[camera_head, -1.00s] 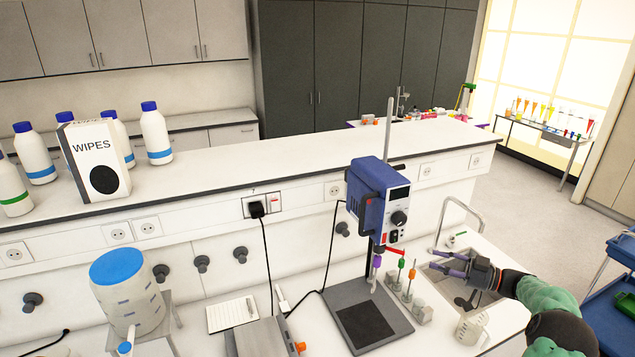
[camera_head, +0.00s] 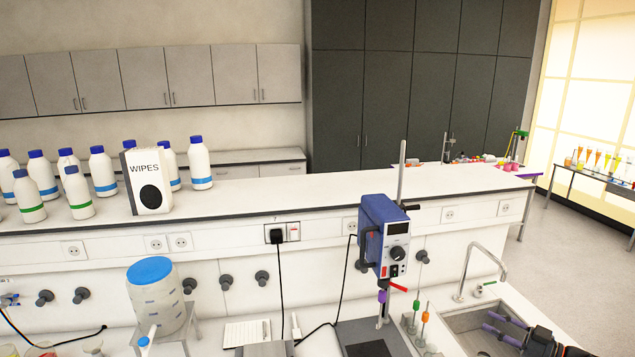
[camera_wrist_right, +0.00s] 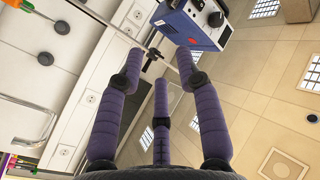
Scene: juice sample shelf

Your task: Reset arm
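My right gripper (camera_head: 488,321) is at the lower right of the head view, in front of or over the sink (camera_head: 452,322). Its purple fingers point left. In the right wrist view its three purple fingers (camera_wrist_right: 159,62) are spread apart with nothing between them. The fingertips look clear of the tap (camera_head: 483,266) and of the blue stirrer. My left gripper is not in the head view.
A blue overhead stirrer (camera_head: 384,236) on a stand is left of the sink, with small coloured-handled tools (camera_head: 425,318) between. A blue-lidded tank (camera_head: 155,295) is further left. A wipes box (camera_head: 147,180) and several bottles (camera_head: 199,163) line the raised shelf.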

